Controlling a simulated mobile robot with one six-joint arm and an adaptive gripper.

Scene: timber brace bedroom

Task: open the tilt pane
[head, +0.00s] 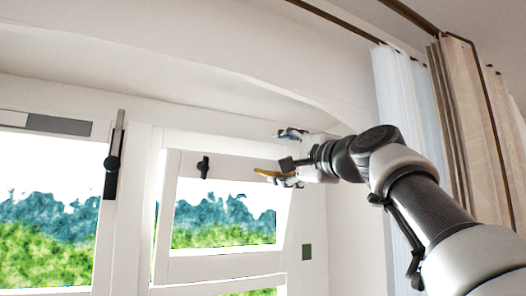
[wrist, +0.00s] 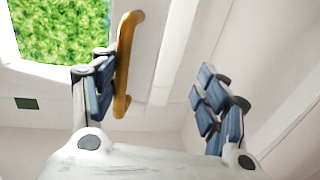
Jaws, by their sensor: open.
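The tilt pane (head: 225,253) is a white-framed window pane at the centre of the head view. Its frame looks slanted against the surround, but I cannot tell how far it stands open. An orange-brown bar handle (head: 264,173) shows at its upper right; it also shows in the wrist view (wrist: 124,65). My gripper (head: 284,157) is open at the pane's upper right corner. In the wrist view, my gripper (wrist: 158,97) has the handle between its fingers, close against the left finger; I cannot tell whether they touch. The right finger is clear of it.
A small black latch (head: 204,167) sits on the pane's top rail. Another window with a long dark handle (head: 112,163) is at the left. Beige curtains (head: 475,120) hang at the right, beside my arm. A dark green square (head: 307,252) is on the wall.

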